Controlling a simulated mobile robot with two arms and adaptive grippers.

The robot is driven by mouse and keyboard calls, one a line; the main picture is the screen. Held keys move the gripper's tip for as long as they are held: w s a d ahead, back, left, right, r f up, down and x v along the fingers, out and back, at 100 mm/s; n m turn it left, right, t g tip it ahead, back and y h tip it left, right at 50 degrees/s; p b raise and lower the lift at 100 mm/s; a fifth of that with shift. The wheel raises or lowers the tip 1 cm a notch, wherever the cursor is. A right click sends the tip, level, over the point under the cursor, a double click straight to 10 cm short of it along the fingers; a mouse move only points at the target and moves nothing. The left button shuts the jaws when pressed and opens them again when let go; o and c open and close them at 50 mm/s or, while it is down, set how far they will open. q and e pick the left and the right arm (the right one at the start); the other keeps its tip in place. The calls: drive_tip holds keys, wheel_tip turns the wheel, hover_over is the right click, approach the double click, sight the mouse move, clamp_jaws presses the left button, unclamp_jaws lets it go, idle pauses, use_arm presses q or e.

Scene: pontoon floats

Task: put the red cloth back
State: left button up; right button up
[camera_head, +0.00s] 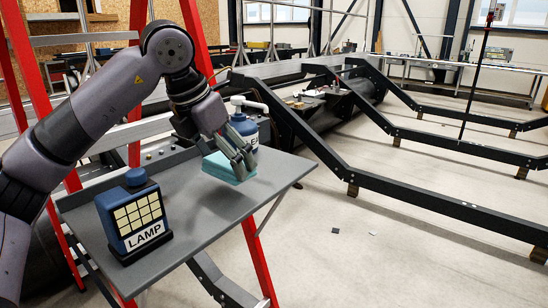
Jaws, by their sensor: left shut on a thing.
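My left gripper (243,168) reaches in from the left over a grey shelf (205,215). It is shut on a folded teal cloth-like piece (222,167), low over the shelf's right part; I cannot tell whether the piece touches the shelf. No red cloth shows in this view. My right gripper is not in view.
A blue box marked LAMP (137,222) stands at the shelf's front left. A blue bottle with a white spout (246,124) stands behind my gripper. Red ladder rails (260,262) flank the shelf. Dark steel beams (430,190) run at right. The shelf's middle is clear.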

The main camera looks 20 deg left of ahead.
use_arm(q)
drive_tip(key=p, duration=0.6)
hover_over(278, 162)
drive_tip(key=s, duration=0.2)
drive_tip(key=shift+w+a+r, duration=0.1)
drive_tip(key=shift+w+a, duration=0.1)
drive_tip(key=shift+a, duration=0.1)
drive_tip(key=shift+w, duration=0.1)
wheel_tip(278, 162, down, 3)
drive_tip(key=shift+f+p, duration=0.1)
drive_tip(key=shift+p, duration=0.5)
drive_tip(key=shift+f, duration=0.2)
drive_tip(key=shift+f, duration=0.1)
drive_tip(key=o, duration=0.9)
drive_tip(key=shift+f, duration=0.1)
drive_tip(key=shift+o, duration=0.8)
